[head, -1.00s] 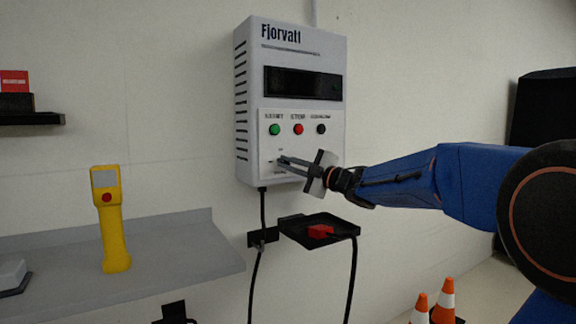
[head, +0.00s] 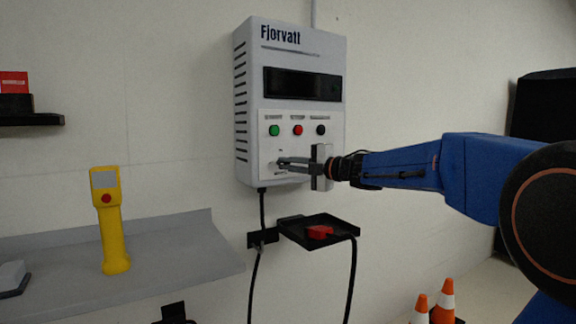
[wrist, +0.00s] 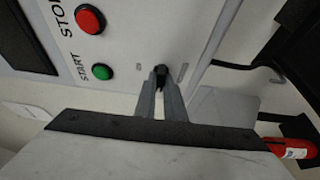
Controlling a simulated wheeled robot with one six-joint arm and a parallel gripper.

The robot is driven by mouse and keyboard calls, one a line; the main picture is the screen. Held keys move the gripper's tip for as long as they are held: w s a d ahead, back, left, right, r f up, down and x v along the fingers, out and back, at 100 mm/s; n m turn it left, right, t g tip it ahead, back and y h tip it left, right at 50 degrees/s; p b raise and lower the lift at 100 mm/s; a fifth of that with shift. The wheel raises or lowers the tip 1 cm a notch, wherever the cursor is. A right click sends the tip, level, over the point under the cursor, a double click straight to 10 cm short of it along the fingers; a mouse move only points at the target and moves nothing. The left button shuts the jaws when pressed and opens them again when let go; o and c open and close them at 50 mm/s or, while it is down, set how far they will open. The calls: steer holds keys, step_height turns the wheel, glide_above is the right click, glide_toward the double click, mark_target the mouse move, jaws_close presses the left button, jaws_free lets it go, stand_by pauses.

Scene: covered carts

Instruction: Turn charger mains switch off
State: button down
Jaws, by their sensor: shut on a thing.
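The charger (head: 290,100) is a pale grey box marked "Fjorvatt" on the wall, with a dark display above green, red and black buttons. My gripper (head: 280,163) is at the lower part of its front panel, below the buttons. In the wrist view the fingertips (wrist: 160,82) are shut on a small dark switch lever (wrist: 161,70) on the white panel. The fingers cover most of the lever, and I cannot tell its position for certain. The green START button (wrist: 103,72) and red STOP button (wrist: 90,19) show beside it.
A black tray (head: 338,222) with a red connector (head: 319,232) sits below the charger, with cables hanging nearby. A yellow handheld device (head: 110,220) stands on a grey shelf (head: 190,255) at left. Traffic cones (head: 443,300) stand at lower right. A red extinguisher-like object (wrist: 292,148) shows in the wrist view.

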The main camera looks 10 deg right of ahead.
steer(key=shift+f, duration=0.1)
steer(key=c, duration=1.8)
jaws_free()
steer(key=shift+c, duration=0.2)
steer(key=v, duration=1.7)
steer(key=shift+d, duration=0.2)
steer(key=shift+s, duration=0.1)
